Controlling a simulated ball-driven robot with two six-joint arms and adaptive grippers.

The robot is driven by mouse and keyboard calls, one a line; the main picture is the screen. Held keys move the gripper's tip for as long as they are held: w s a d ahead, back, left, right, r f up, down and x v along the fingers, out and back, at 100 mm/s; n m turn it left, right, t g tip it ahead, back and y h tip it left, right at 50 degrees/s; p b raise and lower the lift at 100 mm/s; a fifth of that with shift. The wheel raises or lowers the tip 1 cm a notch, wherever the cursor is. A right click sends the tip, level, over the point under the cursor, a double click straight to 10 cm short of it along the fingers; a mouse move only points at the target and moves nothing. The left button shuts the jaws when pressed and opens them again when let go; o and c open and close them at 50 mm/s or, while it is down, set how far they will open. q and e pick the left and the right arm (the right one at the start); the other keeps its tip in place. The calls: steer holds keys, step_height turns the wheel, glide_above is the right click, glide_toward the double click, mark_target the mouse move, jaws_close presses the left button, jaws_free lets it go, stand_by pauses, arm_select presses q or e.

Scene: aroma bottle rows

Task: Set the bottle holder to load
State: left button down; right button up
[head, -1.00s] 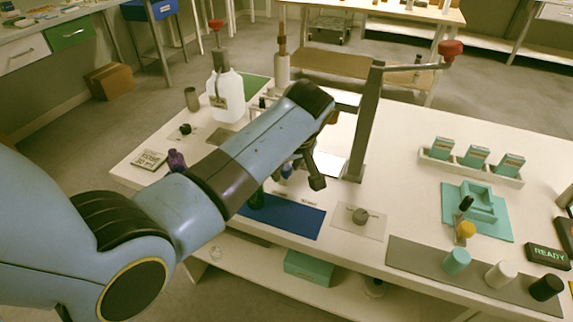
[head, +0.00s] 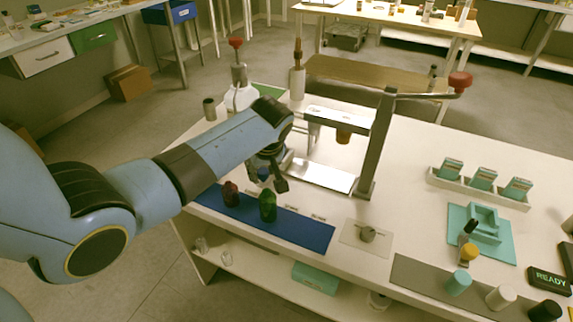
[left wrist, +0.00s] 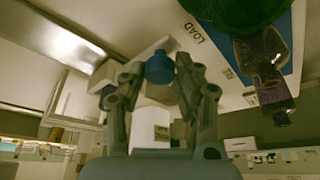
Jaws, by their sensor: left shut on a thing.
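My left gripper (head: 268,180) is low over the table, left of the press stand. In the left wrist view its fingers (left wrist: 158,75) are shut on a blue knob (left wrist: 158,67). A pale block, likely the bottle holder (left wrist: 121,76), shows beside the knob; how the two join is hidden. The word LOAD (left wrist: 195,33) is printed on the table close to the knob, with another partly hidden label (left wrist: 231,71) farther right. In the head view the arm and fingers hide most of the holder. My right gripper is out of view.
A dark red bottle (head: 230,194) and a green bottle (head: 267,206) stand on the blue mat (head: 305,232), close in front of the gripper. The press stand (head: 376,145) with its red-knobbed lever rises to the right.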

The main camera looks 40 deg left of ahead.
arm_select(q)
steer(key=shift+s+a, duration=0.15)
steer(key=shift+a, duration=0.65)
steer(key=c, duration=1)
jaws_free()
steer(key=shift+r, duration=0.1)
steer(key=v, duration=1.2)
steer(key=shift+s, duration=0.15)
